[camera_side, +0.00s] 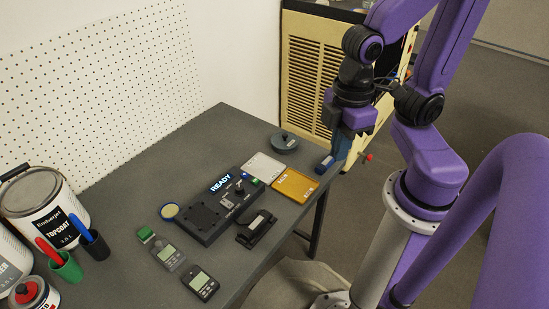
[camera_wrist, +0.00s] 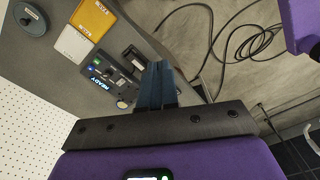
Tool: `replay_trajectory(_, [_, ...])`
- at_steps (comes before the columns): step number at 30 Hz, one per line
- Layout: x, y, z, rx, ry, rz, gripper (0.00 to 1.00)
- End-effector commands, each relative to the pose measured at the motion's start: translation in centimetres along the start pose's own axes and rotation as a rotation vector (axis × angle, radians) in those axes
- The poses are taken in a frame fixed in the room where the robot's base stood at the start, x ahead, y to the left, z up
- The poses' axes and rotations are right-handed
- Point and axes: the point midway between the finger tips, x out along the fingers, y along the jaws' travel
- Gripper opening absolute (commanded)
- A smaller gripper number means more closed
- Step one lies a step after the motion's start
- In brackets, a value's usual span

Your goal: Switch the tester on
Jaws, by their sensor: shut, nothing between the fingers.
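The tester (camera_side: 208,214) is a dark box on the table with a lit READY display (camera_side: 220,183), a small lever-like control (camera_side: 239,188) and a recessed square bay. In the wrist view the tester (camera_wrist: 128,82) lies left of my fingers, partly hidden behind them, with READY (camera_wrist: 100,82) lit. My gripper (camera_side: 338,160) is at the table's right edge, above and right of the tester, apart from it. Its blue fingers (camera_wrist: 157,84) are together with nothing between them. The switch's position is too small to tell.
A white tray (camera_side: 264,166) and yellow tray (camera_side: 296,186) lie between tester and gripper. A small blue cylinder (camera_side: 325,164) is by the fingers. A round grey container (camera_side: 285,143) stands behind. A black holder (camera_side: 257,229) and handheld meters (camera_side: 200,283) are in front. Paint cans stand left.

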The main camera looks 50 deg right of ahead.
Motion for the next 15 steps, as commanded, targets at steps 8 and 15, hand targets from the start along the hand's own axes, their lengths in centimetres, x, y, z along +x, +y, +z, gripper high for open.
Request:
replay_trajectory(8, [-0.34, -0.72, 1.57, -0.053, 0.001, -0.001, 0.00])
replay_trajectory(15, [-0.32, -0.66, 1.37, -0.053, 0.001, -0.001, 0.00])
